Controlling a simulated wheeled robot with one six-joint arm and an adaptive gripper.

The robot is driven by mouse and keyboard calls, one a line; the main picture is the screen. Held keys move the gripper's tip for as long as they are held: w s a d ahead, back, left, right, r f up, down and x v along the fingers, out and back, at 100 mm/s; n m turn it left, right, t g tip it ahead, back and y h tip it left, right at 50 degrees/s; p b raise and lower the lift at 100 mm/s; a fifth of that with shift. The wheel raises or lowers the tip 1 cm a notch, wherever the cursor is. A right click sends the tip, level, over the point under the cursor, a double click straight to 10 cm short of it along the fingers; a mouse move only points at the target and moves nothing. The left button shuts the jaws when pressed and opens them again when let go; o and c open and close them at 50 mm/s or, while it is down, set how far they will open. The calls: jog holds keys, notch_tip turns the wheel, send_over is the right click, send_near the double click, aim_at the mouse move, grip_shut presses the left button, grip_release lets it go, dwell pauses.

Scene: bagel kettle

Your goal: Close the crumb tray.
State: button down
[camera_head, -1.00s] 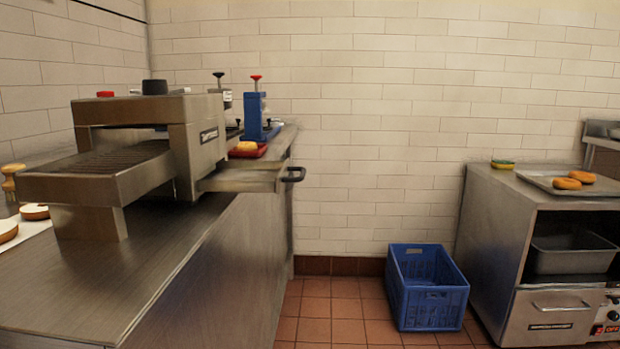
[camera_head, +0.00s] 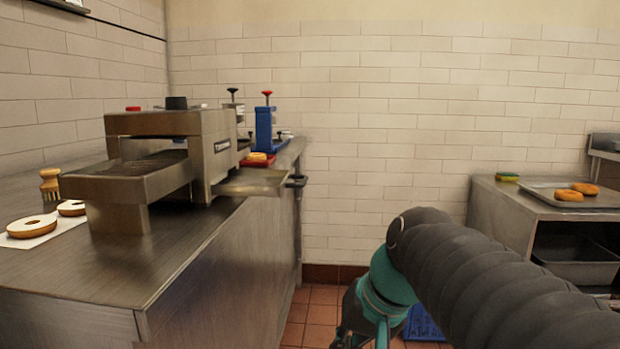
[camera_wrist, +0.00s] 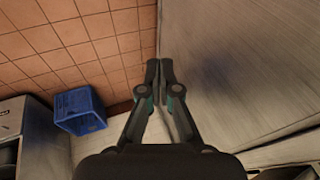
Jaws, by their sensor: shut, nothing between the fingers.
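The crumb tray (camera_head: 250,185) is a flat metal drawer under the conveyor toaster (camera_head: 185,150). It is pulled out of the toaster's right side and juts past the counter's edge. Its dark handle (camera_head: 297,181) is at the outer end. My gripper (camera_head: 360,330) is low in the head view, to the right of and below the handle and apart from it. In the wrist view my gripper (camera_wrist: 159,70) has its fingertips together with nothing between them. The tray and handle are not recognisable in the wrist view.
The metal counter (camera_head: 170,260) fills the left, with sliced bagels (camera_head: 32,226) on it. A blue crate (camera_wrist: 80,109) stands on the tiled floor (camera_wrist: 60,50). At the right is a metal cabinet (camera_head: 500,205) with a bagel tray (camera_head: 545,193).

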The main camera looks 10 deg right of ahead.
jog(key=w+d+r+m+y, duration=0.15)
jog(key=w+r+y, duration=0.25)
jog(key=w+r, duration=0.5)
jog(key=w+d+r+n+y, duration=0.1)
jog(key=w+d+r+y, duration=0.8)
jog(key=d+r, duration=0.5)
jog(key=w+a+f, duration=0.1)
jog(key=w+a, duration=0.1)
jog(key=a, duration=0.4)
jog(key=w+a+f+h+b, duration=0.1)
jog(key=w+a+f, duration=0.1)
jog(key=a, duration=0.5)
jog(key=shift+w+a+f+t, duration=0.2)
jog(key=shift+w+t, duration=0.1)
jog(key=shift+w, duration=0.15)
